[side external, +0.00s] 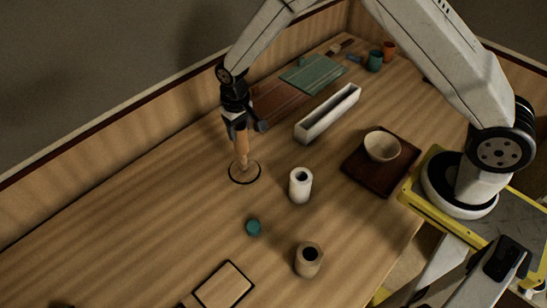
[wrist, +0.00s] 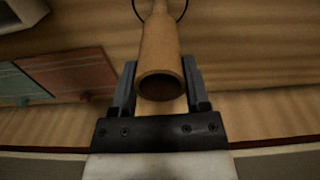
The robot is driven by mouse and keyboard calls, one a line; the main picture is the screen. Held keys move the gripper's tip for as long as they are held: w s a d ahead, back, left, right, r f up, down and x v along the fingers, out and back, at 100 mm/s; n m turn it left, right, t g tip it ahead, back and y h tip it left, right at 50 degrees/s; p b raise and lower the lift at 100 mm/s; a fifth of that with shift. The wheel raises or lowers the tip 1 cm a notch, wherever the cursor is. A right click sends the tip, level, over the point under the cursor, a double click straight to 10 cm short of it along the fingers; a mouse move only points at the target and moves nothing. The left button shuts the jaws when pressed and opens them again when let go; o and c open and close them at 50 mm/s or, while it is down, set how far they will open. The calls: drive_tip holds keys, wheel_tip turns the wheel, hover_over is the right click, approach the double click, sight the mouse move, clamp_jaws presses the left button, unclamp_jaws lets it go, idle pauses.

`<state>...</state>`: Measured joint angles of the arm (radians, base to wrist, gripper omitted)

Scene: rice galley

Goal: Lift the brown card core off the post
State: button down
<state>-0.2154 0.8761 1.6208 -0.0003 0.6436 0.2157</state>
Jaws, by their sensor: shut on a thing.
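The brown card core (side external: 241,140) is upright in my gripper (side external: 238,122), above the round base of the post (side external: 243,163). In the wrist view the core (wrist: 160,50) shows its open, hollow end towards me, between the two fingers of my gripper (wrist: 160,92). The gripper is shut on it. A narrower part of the post shows below the core in the side view. I cannot tell whether the core's lower end is still around the post's top. The post's base sits inside a dark ring on the table.
A white roll (side external: 301,186), a tan roll (side external: 308,262) and a teal piece (side external: 253,227) stand nearby. A long white trough (side external: 328,114), a dark tray (side external: 362,175) with a bowl (side external: 381,146), and green (side external: 312,74) and brown boards lie behind. The table's left is clear.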

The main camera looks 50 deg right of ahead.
drive_tip(key=shift+r, duration=0.15)
idle(0.3)
wheel_tip(320, 180, up, 8)
idle(1.7)
drive_tip(key=shift+r, duration=0.1)
